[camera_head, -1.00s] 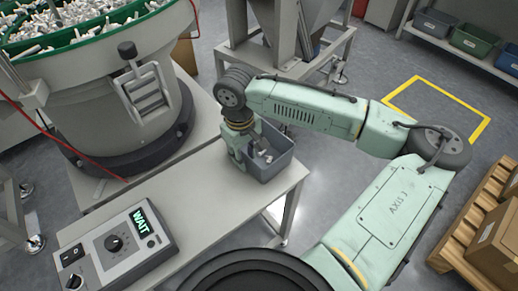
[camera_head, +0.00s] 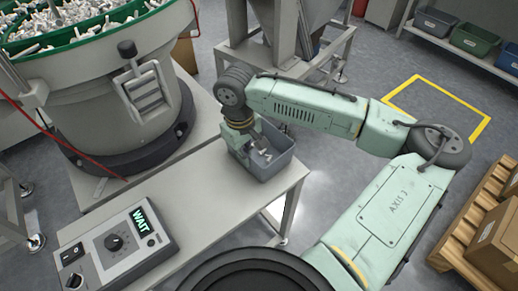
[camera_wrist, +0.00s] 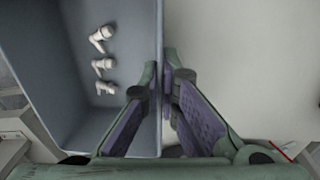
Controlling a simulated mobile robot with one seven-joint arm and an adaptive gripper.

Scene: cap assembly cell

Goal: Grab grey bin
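The grey bin (camera_head: 284,160) stands on the light table, close to its right corner, with several small white parts inside. My gripper (camera_wrist: 160,85) is at one side wall of the bin, which also shows from above in the wrist view (camera_wrist: 60,15). One finger is inside the bin and the other outside. The bin's rim runs between them, and the fingertips look closed in on this wall. In the head view, my gripper (camera_head: 256,145) reaches down at the left side of the bin and hides part of it.
A large bowl feeder (camera_head: 115,110) full of white parts stands to the left. A control box (camera_head: 118,247) with a green WAIT display sits at the table's front. A wooden pallet with a carton (camera_head: 490,245) is at right.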

